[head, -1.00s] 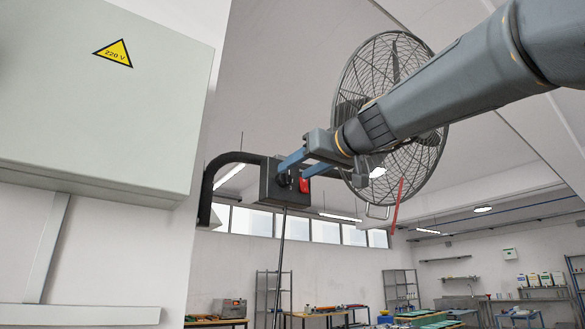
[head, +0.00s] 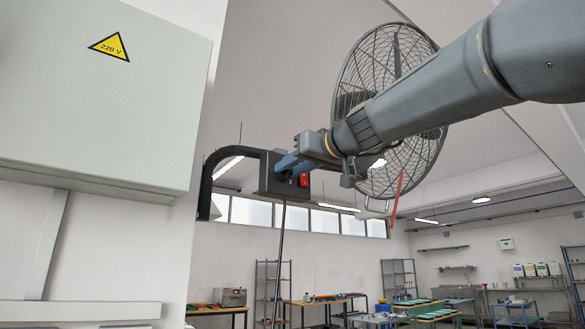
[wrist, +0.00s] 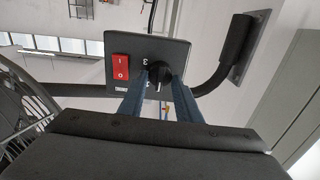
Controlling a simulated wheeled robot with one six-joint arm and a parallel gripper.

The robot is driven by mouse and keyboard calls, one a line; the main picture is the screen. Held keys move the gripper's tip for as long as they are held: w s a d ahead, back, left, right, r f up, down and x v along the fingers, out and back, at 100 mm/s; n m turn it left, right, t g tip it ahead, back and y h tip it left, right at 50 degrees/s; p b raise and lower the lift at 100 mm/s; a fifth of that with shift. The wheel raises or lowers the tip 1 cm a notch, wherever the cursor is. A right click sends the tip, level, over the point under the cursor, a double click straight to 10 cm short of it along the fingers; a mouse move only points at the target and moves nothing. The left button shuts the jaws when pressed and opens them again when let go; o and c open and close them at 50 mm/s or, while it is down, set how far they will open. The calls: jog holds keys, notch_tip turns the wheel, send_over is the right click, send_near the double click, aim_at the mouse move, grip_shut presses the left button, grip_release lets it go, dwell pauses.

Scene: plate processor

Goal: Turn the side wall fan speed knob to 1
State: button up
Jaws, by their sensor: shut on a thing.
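The fan's dark control box (head: 268,177) is on the black bracket arm beside the wall fan (head: 385,95). In the wrist view the box face (wrist: 180,50) shows a red rocker switch (wrist: 121,68) on the left and the black speed knob (wrist: 160,74) on the right. A pale mark on the knob points down in the picture. A "3" shows left of the knob; the other numbers are hidden or unclear. My gripper (wrist: 159,78), with two blue fingers, is shut on the knob, one finger on each side. In the head view my gripper (head: 286,168) hides the knob.
A grey cabinet (head: 95,120) with a 220 V sign stands close on the left. The bent black bracket (wrist: 235,60) joins the box to the wall. Workbenches and shelves stand far behind. The wire fan cage is close beside my arm.

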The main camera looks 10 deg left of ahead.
jog(key=shift+m, duration=0.3)
jog(key=m+b, duration=0.1)
jog(key=m, duration=0.2)
jog(key=shift+w+f, duration=0.1)
jog(key=shift+d+m, duration=0.1)
jog(key=shift+m, duration=1.9)
jog(key=o, duration=1)
jog(key=shift+b+v, duration=1.7)
jog(key=shift+v, duration=2.15)
